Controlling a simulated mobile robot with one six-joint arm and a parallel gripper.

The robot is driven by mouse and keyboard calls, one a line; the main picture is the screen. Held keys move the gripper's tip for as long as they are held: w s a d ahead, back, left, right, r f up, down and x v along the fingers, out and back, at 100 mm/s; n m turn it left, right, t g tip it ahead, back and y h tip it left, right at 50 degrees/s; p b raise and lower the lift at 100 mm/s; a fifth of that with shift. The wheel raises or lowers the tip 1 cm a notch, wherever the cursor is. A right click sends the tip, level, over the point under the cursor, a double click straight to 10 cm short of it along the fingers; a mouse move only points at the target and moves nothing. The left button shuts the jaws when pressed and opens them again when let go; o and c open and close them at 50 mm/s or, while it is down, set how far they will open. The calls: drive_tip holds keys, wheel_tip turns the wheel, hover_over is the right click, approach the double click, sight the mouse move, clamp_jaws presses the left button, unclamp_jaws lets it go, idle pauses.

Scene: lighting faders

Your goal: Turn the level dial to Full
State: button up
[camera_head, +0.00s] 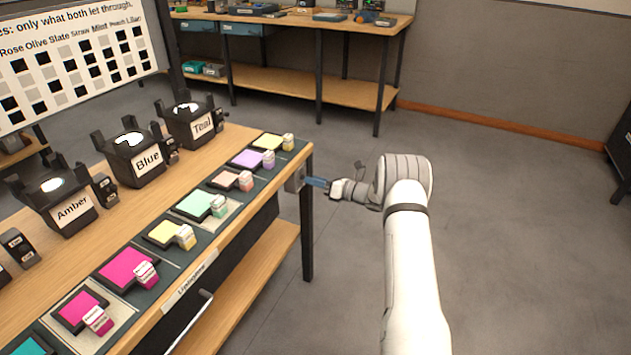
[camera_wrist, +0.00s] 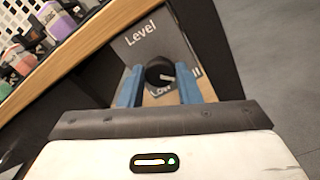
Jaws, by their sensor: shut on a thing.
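The level dial (camera_wrist: 158,70) is a dark round knob on a grey panel marked "Level" (camera_wrist: 141,36) in the wrist view. A light pointer mark on the knob points to the right and slightly down. Below it the word "Low" shows, and to the right the end of another label, "ll"; the rest is hidden by my finger. My gripper (camera_wrist: 160,80) has its two blue fingers on either side of the knob, shut on it. In the head view my gripper (camera_head: 317,182) reaches the panel (camera_head: 294,178) at the table's right end; the dial is not distinguishable there.
The wooden table (camera_head: 237,138) carries several coloured swatches and lamps labelled Amber (camera_head: 72,213), Blue (camera_head: 148,160) and Teal (camera_head: 203,126). A black table leg (camera_head: 307,235) stands just below my gripper. A second bench (camera_head: 290,25) stands behind.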

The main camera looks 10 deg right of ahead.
drive_tip(key=shift+s+f, duration=0.1)
drive_tip(key=shift+f, duration=0.1)
drive_tip(key=o, duration=1)
drive_tip(key=shift+r, duration=0.1)
drive_tip(key=shift+c, duration=0.2)
drive_tip(key=p+v, duration=0.1)
drive_tip(key=v, duration=0.6)
drive_tip(key=shift+d, duration=0.3)
drive_tip(key=shift+s, duration=0.15)
